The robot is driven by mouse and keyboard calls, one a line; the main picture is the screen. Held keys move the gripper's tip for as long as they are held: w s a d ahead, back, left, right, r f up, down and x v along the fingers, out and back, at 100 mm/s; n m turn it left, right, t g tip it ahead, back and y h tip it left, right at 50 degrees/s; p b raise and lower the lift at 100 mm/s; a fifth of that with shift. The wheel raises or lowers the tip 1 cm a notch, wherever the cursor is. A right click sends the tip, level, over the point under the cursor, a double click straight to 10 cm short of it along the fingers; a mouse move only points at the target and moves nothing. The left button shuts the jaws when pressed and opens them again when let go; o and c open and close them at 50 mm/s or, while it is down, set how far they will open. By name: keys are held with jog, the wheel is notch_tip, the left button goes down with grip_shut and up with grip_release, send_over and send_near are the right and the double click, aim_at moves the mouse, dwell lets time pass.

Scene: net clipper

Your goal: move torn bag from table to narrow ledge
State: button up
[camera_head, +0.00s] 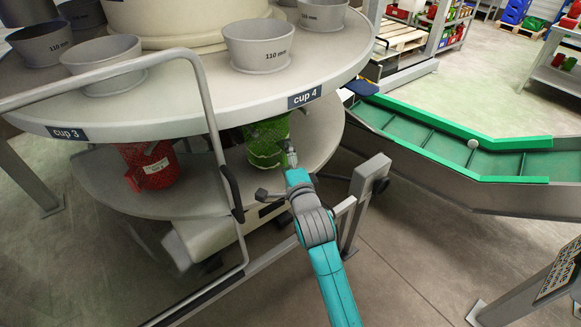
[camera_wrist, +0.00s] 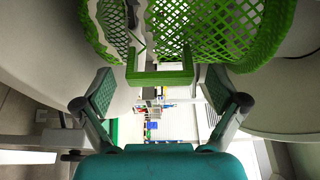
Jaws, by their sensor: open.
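A green net bag (camera_head: 266,140) stands on the lower round shelf (camera_head: 318,135), below the "cup 4" label. In the wrist view the green net bag (camera_wrist: 215,35) fills the top. A ragged pale-edged gap runs through its mesh at the upper left, and a green square loop hangs at its near side. My gripper (camera_wrist: 159,86) is open, its two fingers on either side of the loop and apart from it. In the head view my gripper (camera_head: 290,157) is at the bag's right front. I cannot tell which surface is the narrow ledge.
The upper round table (camera_head: 200,95) with grey cups overhangs the shelf. A red net bag (camera_head: 150,168) stands below "cup 3". A grey rail (camera_head: 212,125) rises left of my arm, and a post (camera_head: 368,190) stands right. A green conveyor (camera_head: 430,143) runs right.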

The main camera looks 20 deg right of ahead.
jog(key=shift+w, duration=0.4)
jog(key=c, duration=1.4)
jog(key=shift+r, duration=0.2)
jog(key=shift+s, duration=0.1)
